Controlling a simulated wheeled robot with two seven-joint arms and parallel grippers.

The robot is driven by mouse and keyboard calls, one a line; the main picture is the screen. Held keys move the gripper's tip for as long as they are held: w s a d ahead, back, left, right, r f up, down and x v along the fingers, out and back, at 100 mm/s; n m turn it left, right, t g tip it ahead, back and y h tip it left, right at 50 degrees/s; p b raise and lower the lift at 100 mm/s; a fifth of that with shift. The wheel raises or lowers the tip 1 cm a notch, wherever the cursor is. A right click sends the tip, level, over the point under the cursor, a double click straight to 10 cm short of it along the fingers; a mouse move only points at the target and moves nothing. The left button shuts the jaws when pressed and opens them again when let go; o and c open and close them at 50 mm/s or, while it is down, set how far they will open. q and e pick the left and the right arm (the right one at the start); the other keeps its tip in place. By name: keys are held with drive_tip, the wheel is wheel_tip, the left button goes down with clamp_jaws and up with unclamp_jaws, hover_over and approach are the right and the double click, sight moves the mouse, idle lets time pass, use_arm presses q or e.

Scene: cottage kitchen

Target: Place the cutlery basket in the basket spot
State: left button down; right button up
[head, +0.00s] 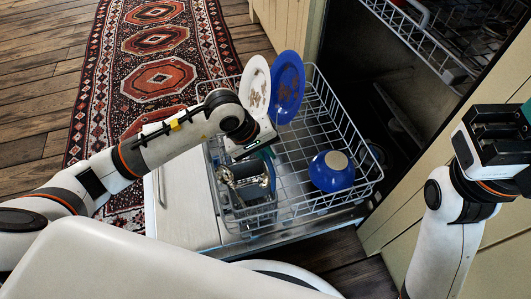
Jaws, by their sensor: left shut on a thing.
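The grey cutlery basket (252,192), with silver cutlery (228,177) in its left part, is at the front left corner of the pulled-out lower dishwasher rack (300,195). My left gripper (262,152) is over the basket's back edge and shut on it, its fingertips mostly hidden. Whether the basket rests on the rack floor or hangs just above it, I cannot tell. The basket spot is not clearly distinguishable in this view. My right gripper (497,140) is raised at the right, away from the rack; its finger opening is not clear.
A soiled white plate (255,85) and a blue plate (288,85) stand at the rack's back. An upside-down blue bowl (331,173) sits at its right. The open dishwasher door (182,205) lies under the rack. The upper rack (425,40) is at top right.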

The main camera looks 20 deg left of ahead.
use_arm(q)
drive_tip(key=c, duration=1.5)
unclamp_jaws()
